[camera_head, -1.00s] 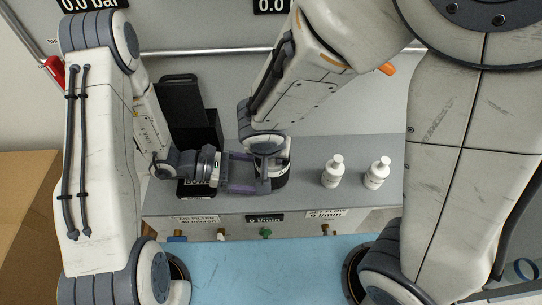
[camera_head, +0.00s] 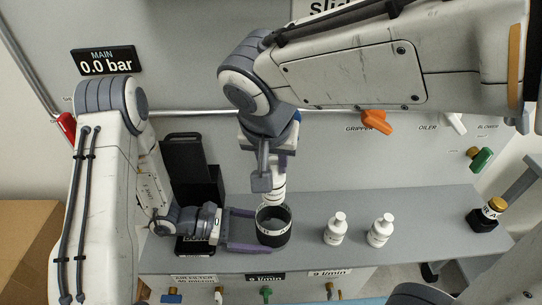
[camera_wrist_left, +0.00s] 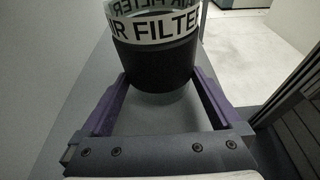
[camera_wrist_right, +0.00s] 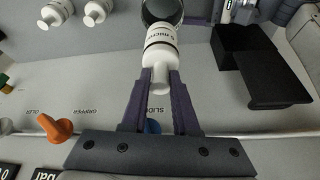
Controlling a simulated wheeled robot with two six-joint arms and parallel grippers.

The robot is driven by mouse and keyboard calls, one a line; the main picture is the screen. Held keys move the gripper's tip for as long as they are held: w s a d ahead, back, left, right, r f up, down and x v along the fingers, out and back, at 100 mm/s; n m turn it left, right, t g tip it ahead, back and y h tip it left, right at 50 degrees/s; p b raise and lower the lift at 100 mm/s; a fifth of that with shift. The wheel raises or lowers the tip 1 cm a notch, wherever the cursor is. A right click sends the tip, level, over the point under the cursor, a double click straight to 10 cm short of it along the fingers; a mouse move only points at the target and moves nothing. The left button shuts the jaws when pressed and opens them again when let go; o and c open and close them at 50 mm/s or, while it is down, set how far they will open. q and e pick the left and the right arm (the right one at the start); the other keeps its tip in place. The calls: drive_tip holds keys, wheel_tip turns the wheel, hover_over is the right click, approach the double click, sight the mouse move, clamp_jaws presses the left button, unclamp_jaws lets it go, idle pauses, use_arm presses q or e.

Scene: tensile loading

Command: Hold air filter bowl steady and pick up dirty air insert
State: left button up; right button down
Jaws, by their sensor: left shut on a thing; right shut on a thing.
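The air filter bowl (camera_head: 272,238) is a dark cylinder with a white label band, upright on the grey bench. In the left wrist view the bowl (camera_wrist_left: 155,60) reads "AIR FILTER". My left gripper (camera_head: 240,230) comes from the left and is shut on the bowl, its purple fingers either side of it. My right gripper (camera_wrist_right: 160,85) is shut on the white air insert (camera_wrist_right: 161,55), a labelled cylinder. In the head view the insert (camera_head: 273,187) hangs upright just above the bowl's open top; my right gripper hides its upper part.
The bench between is clear.

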idle(0.3)
use_arm(q)
drive_tip(key=o, duration=0.5)
drive_tip(key=v, duration=1)
drive_tip(key=shift+a+r, duration=0.15)
drive_tip(key=shift+a, duration=0.15)
drive_tip(key=shift+a+r, duration=0.2)
drive_tip(key=shift+a, duration=0.5)
